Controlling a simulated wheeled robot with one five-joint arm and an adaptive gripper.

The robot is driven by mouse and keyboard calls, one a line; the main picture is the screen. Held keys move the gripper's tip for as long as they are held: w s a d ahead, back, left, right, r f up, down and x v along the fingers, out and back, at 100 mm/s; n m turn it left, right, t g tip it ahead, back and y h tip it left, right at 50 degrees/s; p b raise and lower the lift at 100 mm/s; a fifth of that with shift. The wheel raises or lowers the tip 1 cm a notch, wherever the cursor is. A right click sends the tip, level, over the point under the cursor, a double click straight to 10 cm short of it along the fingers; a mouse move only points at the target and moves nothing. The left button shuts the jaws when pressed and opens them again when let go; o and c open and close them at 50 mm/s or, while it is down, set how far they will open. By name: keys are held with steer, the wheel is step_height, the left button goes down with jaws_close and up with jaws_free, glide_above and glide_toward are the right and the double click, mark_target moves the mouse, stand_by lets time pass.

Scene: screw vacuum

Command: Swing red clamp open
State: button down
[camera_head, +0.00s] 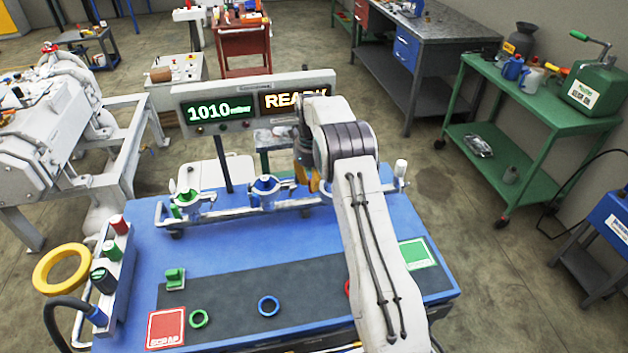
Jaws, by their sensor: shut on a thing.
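My arm reaches over the blue bench (210,253) to the white rail (225,208) at its back. My gripper (305,168) is at the right part of that rail, shut on what appears to be the red clamp. The clamp is hidden behind my gripper and arm, so I cannot see its angle. A green clamp station (187,200) and a blue clamp station (265,190) stand to the left along the rail. A red ring (348,288) on the dark mat is partly covered by my arm.
A display panel (250,103) reading 1010 mbar and READY, partly covered, stands behind the rail. A green ring (199,319), a blue ring (269,305) and a green block (175,278) lie in front. A red SCRAP pad (166,328) is front left, a green pad (416,253) right.

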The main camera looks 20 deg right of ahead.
steer(key=c, duration=1.2)
jaws_free()
